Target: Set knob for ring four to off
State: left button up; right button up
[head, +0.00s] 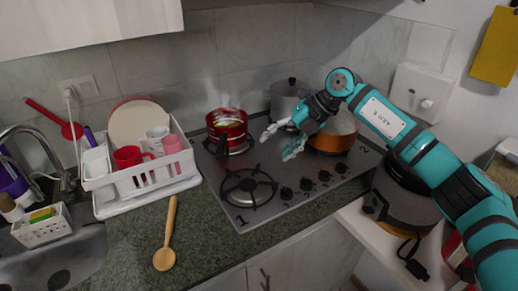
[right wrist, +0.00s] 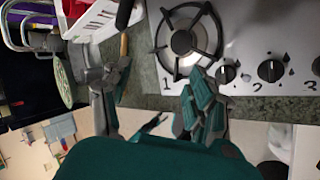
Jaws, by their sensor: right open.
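The steel cooktop (head: 262,215) has a row of black knobs along its front edge. The rightmost knob (head: 341,167) is at the far end of the row from the printed 1; its label and its turned position are too small to read. My right gripper (head: 281,141) is open and empty above the cooktop, behind the row and left of the rightmost knob. The right wrist view shows its spread fingers (right wrist: 155,88) with nothing between them; knobs by the printed 2 and 3 are at right, including one knob (right wrist: 270,70). My left gripper is not in view.
A red pot (head: 227,124), a grey pot (head: 290,92) and an orange pot (head: 335,137) stand on the cooktop. The front-left ring (head: 249,188) is bare. A white dish rack (head: 184,184) and wooden spoon (head: 168,236) are left; a dark appliance (head: 406,200) is right.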

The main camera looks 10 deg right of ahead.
jog(key=a+y, duration=0.1)
jog(key=a, duration=0.1)
jog(key=s+a, duration=0.1)
jog(key=s+a+y, duration=0.1)
jog(key=a, duration=0.1)
jog(key=shift+a+y, duration=0.3)
